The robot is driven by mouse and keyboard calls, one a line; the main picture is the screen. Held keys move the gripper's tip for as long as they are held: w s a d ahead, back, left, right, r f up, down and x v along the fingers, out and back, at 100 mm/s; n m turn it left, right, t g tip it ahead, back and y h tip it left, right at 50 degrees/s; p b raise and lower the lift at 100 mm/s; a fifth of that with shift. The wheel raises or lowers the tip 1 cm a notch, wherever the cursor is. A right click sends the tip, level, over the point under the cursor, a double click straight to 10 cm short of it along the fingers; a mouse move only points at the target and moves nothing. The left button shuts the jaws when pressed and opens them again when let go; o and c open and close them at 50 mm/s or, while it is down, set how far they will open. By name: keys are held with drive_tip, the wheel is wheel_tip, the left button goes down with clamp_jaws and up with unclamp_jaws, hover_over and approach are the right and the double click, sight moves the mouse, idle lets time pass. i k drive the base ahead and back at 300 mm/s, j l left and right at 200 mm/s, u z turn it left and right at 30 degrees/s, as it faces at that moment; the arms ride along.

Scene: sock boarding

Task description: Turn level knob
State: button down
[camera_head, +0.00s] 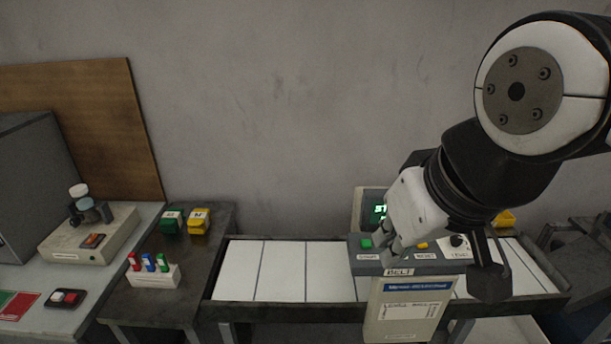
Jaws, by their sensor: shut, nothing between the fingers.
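The level knob (456,240) is a small dark round knob with a white mark, at the right part of the grey control panel (381,265). A small white label lies just below it, too small to read surely. The fingers are shut and empty. Whether the fingertips touch the panel cannot be told.
Left are a rack of coloured pegs (153,274), and green (172,222) and yellow blocks (199,221).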

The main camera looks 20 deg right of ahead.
sight(456, 239)
drive_tip(key=z, duration=1)
drive_tip(key=i+j, duration=0.1)
drive_tip(key=i+l+z, duration=0.05)
drive_tip(key=i, duration=0.05)
